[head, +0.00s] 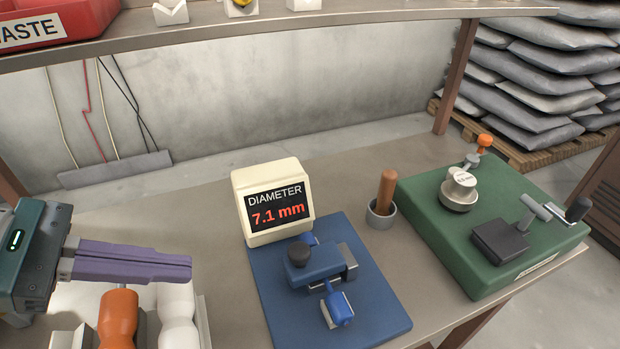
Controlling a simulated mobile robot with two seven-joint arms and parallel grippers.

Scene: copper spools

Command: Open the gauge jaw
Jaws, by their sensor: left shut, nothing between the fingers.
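The diameter gauge stands on the workbench in the middle of the head view. It has a blue base plate (380,317), a cream display (276,207) reading "DIAMETER 7.1 mm", and a blue jaw block (325,262) with a black knob (299,253) on top. A smaller blue piece (338,308) with a pale metal face sits in front of the block. I cannot tell how wide the jaw gap is. My left gripper (188,268), with purple fingers, is shut and empty, left of the gauge and apart from it. My right gripper is out of view.
An orange handle (118,318) and white rounded parts (177,315) lie below my left gripper. A grey cup (381,214) holding a wooden-handled tool and a green fixture (440,233) stand right of the gauge. A shelf (330,24) with a red bin (50,22) crosses above.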

